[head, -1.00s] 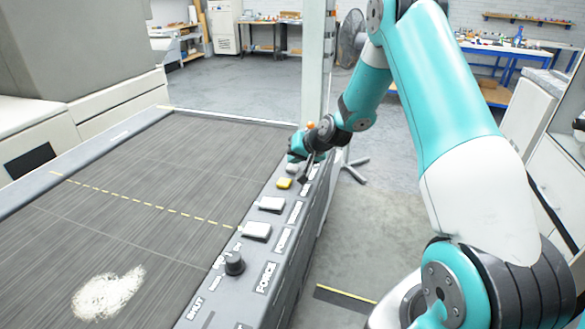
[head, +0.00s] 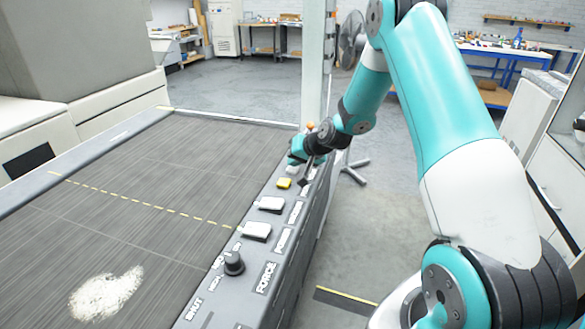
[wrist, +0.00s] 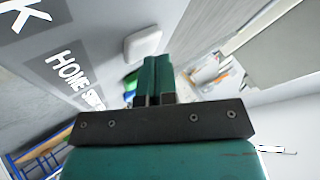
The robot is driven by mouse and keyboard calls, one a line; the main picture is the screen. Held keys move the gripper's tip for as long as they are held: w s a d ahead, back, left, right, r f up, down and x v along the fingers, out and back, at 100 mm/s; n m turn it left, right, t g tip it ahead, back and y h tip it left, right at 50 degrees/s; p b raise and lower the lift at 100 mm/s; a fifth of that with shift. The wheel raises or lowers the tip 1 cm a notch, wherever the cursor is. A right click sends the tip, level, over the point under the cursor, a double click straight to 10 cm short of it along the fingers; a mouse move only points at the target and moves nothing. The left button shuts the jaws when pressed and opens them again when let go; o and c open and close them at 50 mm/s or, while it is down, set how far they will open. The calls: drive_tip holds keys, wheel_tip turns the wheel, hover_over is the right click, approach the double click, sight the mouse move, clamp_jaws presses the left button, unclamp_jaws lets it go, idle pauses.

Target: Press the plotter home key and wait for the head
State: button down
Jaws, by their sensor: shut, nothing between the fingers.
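The plotter's control strip (head: 240,290) runs along the right edge of its dark bed (head: 150,215). White keys (head: 257,231), a yellow key (head: 284,183) and a black knob (head: 233,263) sit on it. My gripper (head: 307,168) is over the far end of the strip, past the yellow key, with its fingers shut and empty. In the wrist view, my shut fingertips (wrist: 157,62) are close to a white key (wrist: 143,42) beside a label that starts with HOME (wrist: 75,75). I cannot tell whether they touch it. The plotter head is not identifiable.
A pale upright post (head: 316,65) stands just behind the far end of the strip. A black fan (head: 350,40) stands beyond it. Grey floor (head: 375,225) is open to the right of the plotter, and white cabinets (head: 545,170) stand at the far right.

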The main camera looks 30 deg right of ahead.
idle(0.4)
drive_tip(key=shift+r+p, duration=0.6)
drive_tip(key=shift+r, duration=0.25)
